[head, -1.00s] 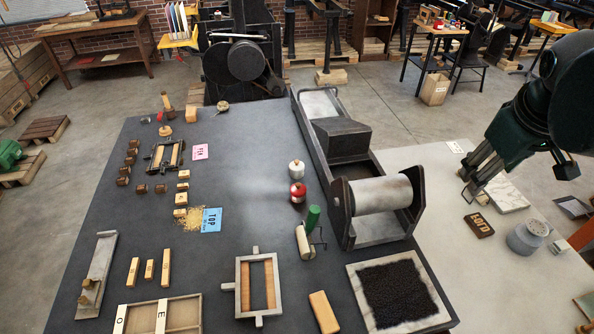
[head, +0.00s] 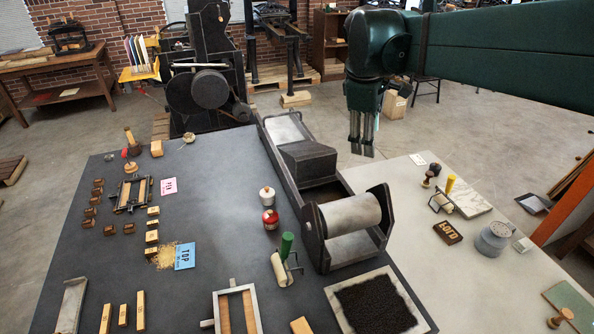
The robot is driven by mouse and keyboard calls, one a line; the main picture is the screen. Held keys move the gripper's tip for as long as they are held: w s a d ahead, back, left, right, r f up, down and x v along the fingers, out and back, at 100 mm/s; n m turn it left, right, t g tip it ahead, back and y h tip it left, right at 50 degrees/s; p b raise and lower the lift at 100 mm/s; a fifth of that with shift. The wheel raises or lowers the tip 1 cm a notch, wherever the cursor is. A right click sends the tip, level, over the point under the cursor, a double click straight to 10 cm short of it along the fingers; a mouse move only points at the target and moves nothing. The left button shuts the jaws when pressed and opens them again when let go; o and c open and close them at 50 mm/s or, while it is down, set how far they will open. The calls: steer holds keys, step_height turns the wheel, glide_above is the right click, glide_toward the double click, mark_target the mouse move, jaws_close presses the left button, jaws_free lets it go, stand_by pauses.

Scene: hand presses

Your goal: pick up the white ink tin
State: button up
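The white ink tin (head: 267,194) stands upright on the dark table, left of the long press with the roller. A red ink tin (head: 270,218) stands just in front of it. My gripper (head: 362,150) hangs with its fingers pointing down, to the right of and apart from the white tin. It appears to be above the far side of the pale table. Nothing shows between its fingers, but they are seen close together and their opening is unclear. The white tin is in full view.
The long press (head: 350,250) with its grey roller stands between the tins and my gripper's side. A green-handled brayer (head: 285,262) lies in front of the red tin. The dark table (head: 215,205) is clear left of the tins. An inked slab (head: 340,312) lies at the front.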

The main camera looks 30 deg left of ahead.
steer(key=w+a+f+n+h+p, duration=0.1)
steer(key=a+f+n, duration=0.15)
steer(key=a, duration=0.65)
steer(key=w+a+f+n, duration=0.1)
steer(key=a+f+n, duration=0.15)
steer(key=a, duration=0.65)
steer(key=n+h+p, duration=0.1)
steer(key=n+p, duration=0.1)
steer(key=n, duration=0.3)
glide_above(267, 192)
steer(key=s+a, duration=0.2)
step_height(267, 192, down, 6)
steer(key=f, duration=1.7)
steer(key=shift+w+d+f, duration=0.2)
steer(key=shift+w, duration=0.05)
steer(key=shift+f, duration=0.35)
steer(key=shift+x, duration=1.3)
steer(key=shift+s+a+x, duration=0.15)
steer(key=shift+x, duration=1.15)
steer(key=shift+s+a+x, duration=0.1)
steer(key=shift+s+x, duration=0.05)
steer(key=shift+x, duration=1.1)
steer(key=shift+f, duration=0.15)
